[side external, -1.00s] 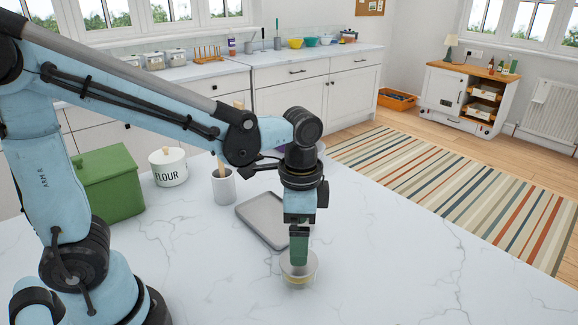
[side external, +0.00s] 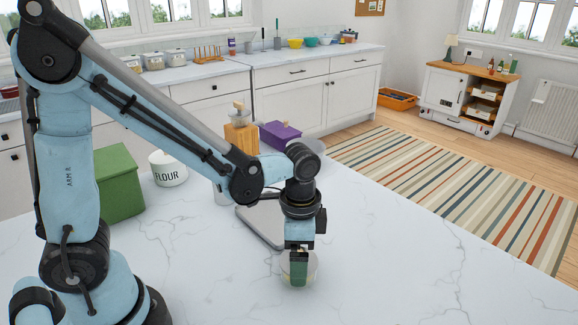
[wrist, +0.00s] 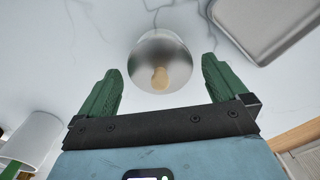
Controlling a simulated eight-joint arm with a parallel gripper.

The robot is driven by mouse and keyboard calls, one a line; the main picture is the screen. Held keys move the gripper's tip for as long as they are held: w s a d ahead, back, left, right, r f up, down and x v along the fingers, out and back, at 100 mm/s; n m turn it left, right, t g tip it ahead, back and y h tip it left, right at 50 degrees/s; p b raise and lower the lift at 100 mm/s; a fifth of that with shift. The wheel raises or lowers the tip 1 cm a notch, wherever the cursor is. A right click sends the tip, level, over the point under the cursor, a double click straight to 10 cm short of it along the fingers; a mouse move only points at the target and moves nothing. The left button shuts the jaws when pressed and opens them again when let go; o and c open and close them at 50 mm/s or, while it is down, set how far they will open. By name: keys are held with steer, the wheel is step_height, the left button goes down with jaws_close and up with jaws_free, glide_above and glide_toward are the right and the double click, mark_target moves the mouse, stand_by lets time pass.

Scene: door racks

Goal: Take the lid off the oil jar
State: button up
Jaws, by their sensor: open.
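The oil jar (side external: 313,269) is a small pale round jar on the white marble counter, mostly hidden behind my gripper in the side view. In the wrist view its round grey lid (wrist: 158,47) shows with a light wooden knob (wrist: 160,78) on top. The lid appears to be on the jar. My gripper (wrist: 161,68) has two green fingers spread wide, one on each side of the lid and knob, with gaps showing on both sides. In the side view my gripper (side external: 299,283) points down at the jar, and its fingertips overlap it.
A grey tray (side external: 258,231) lies just behind the jar. A white flour canister (side external: 168,170), a green box (side external: 118,185), a wooden block (side external: 240,140) and a purple box (side external: 280,135) stand farther back. The counter to the right and in front is clear.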

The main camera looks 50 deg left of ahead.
steer(key=c, duration=0.9)
steer(key=shift+c, duration=0.2)
steer(key=shift+r, duration=0.1)
